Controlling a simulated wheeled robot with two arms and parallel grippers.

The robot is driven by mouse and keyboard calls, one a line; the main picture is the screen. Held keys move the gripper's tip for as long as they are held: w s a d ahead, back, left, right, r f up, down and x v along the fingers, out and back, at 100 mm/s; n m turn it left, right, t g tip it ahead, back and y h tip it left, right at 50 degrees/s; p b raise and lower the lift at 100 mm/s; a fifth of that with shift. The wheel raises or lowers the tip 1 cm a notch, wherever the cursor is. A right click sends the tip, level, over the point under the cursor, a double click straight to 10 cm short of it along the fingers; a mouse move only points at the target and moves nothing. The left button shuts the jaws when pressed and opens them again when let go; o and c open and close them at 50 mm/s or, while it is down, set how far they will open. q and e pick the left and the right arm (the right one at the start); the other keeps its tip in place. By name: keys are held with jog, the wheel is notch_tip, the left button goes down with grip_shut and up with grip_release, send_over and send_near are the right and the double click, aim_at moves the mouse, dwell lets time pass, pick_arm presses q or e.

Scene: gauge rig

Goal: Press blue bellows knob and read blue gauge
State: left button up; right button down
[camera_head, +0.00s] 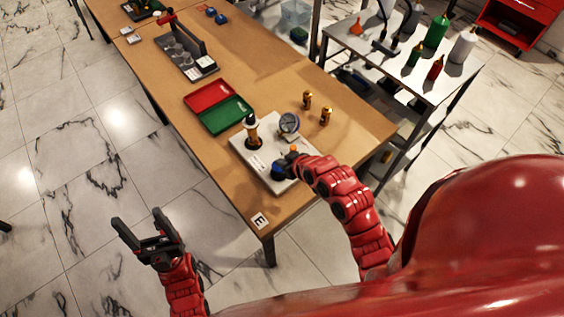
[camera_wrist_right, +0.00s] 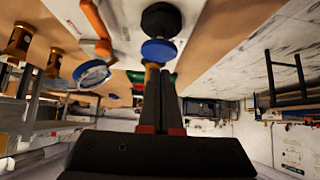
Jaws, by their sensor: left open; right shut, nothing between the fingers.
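The blue knob (camera_head: 277,173) sits on a black bellows at the near end of a pale plate (camera_head: 262,161). In the right wrist view the blue knob (camera_wrist_right: 158,50) is just beyond my shut fingertips; I cannot tell whether they touch it. My right gripper (camera_head: 287,166) is shut and empty, partly hidden by its arm; its fingers (camera_wrist_right: 160,72) point at the knob. The blue-rimmed gauge (camera_head: 289,124) stands on the plate's far right; it also shows in the wrist view (camera_wrist_right: 92,73), its reading too small to tell. My left gripper (camera_head: 140,218) is open and empty, beyond the table's left edge.
A black-and-gold post (camera_head: 252,130) stands on the plate. An orange lever (camera_wrist_right: 95,25) is beside the gauge. Two brass fittings (camera_head: 316,108) stand to the right. Red (camera_head: 209,96) and green (camera_head: 226,114) trays lie behind. A label E (camera_head: 260,220) marks the near corner.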

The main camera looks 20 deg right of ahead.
jog(key=shift+f, duration=0.85)
notch_tip(320, 180, down, 3)
jog(key=b, duration=0.2)
jog(key=shift+b, duration=0.35)
jog(key=shift+s+r, duration=0.1)
jog(key=shift+r, duration=0.05)
